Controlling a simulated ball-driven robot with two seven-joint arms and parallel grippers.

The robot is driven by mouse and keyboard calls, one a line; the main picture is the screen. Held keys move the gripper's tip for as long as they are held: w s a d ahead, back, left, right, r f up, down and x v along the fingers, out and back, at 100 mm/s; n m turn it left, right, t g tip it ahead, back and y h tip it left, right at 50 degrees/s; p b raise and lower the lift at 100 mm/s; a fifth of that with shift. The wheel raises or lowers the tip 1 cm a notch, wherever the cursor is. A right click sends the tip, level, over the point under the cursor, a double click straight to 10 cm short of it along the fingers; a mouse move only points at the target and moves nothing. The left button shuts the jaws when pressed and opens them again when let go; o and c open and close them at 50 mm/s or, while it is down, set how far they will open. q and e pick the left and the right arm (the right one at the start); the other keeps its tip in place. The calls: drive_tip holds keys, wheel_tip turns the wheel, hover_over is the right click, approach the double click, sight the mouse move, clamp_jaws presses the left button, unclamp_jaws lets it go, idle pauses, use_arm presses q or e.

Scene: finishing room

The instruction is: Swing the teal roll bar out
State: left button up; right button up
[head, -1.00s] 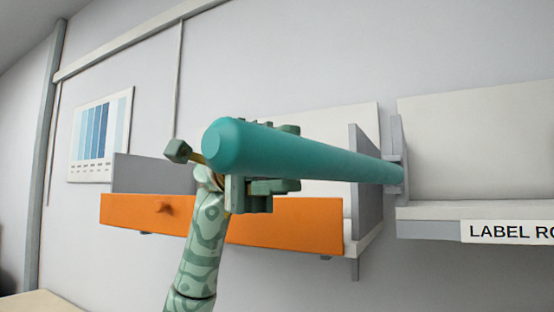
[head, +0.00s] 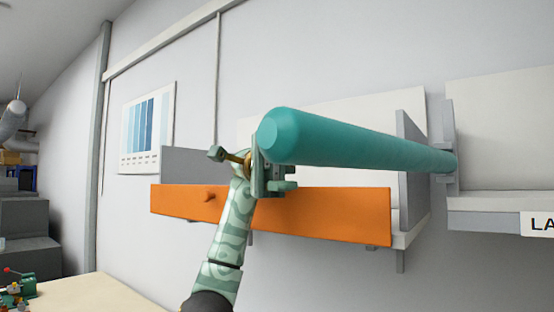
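The teal roll bar (head: 350,142) reaches from a grey bracket (head: 447,150) on the right towards me, its thick free end at the left. Its far end meets the bracket. My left gripper (head: 277,178) is at the free end, behind and just below the bar. Its green finger parts show under the bar, and its upper part is hidden by the bar. I cannot tell whether the fingers touch the bar or how far apart they are. My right gripper is not in view.
An orange drawer front (head: 300,214) with a knob is below the bar, behind my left arm. A shelf with a white label (head: 540,224) is at the right. A pale tabletop (head: 95,300) and dark stepped blocks (head: 25,235) are at the lower left.

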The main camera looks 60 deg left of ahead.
use_arm(q)
drive_tip(key=v, duration=0.3)
drive_tip(key=shift+a+p, duration=0.3)
drive_tip(key=shift+p, duration=0.05)
drive_tip(key=shift+w, duration=0.1)
